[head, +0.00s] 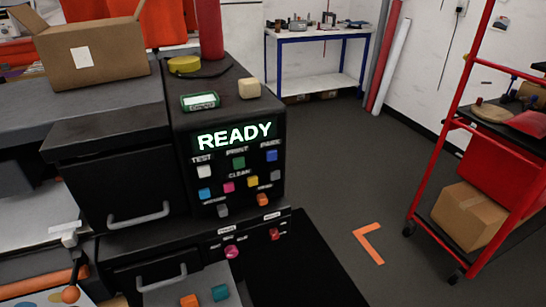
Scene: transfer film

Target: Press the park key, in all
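The black machine (185,120) stands left of centre, with its key panel facing me. Its display (234,135) reads READY in bright green-white letters. The park key (271,156) is a blue square at the right end of the top row, under a label that seems to read PARK. Beside it are the green print key (238,163) and the white test key (205,171). Nothing covers the park key, and I cannot tell whether it is pushed in. Neither of my grippers is in view.
Several other coloured keys, including a yellow one (253,181), sit close below. A green-framed box (200,101), a beige block (249,88) and a yellow roll (184,64) lie on top of the machine. A red rack (448,135) stands at right. Open floor lies between.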

